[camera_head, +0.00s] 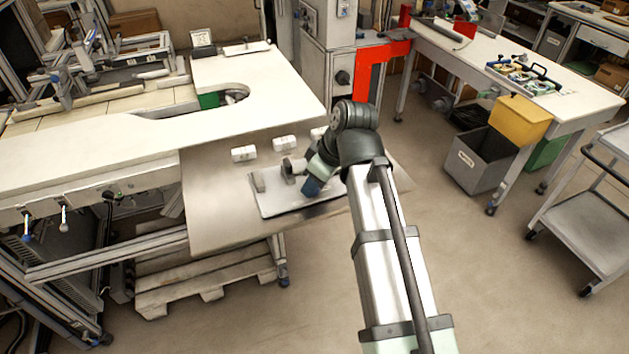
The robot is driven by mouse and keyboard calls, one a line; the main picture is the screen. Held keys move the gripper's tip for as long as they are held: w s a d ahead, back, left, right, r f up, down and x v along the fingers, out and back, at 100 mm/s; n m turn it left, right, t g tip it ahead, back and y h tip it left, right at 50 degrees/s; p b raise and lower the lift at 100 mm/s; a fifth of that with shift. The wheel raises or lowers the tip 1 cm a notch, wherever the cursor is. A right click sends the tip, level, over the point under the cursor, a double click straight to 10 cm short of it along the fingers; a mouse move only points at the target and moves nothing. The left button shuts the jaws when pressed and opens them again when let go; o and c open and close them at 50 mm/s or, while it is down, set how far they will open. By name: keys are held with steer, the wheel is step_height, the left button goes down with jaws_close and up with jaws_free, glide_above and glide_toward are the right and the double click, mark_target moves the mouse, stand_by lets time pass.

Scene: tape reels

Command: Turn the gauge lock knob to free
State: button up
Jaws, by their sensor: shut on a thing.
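My gripper (292,170) is at the end of my arm, which reaches in from the lower right and bends down over a pale plate (275,206) on the metal-topped part of the bench. The gripper is shut on a small part above this plate, which I take to be the gauge lock knob. The knob itself is hidden by the fingers and wrist, so its setting cannot be read.
Small white labelled blocks (244,153) stand in a row behind the plate. The white bench top (290,98) is clear behind them. A red bracket (370,70) and a grey cabinet stand farther back. A grey bin (476,160) and a yellow bin (521,118) are at right.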

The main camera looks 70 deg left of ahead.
steer(key=shift+n, duration=0.6)
steer(key=shift+h, duration=0.3)
steer(key=o, duration=1)
steer(key=shift+g, duration=0.3)
steer(key=shift+o, duration=0.2)
steer(key=v, duration=1.3)
steer(key=shift+r, duration=0.35)
steer(key=shift+w+d, duration=0.1)
steer(key=shift+d, duration=0.05)
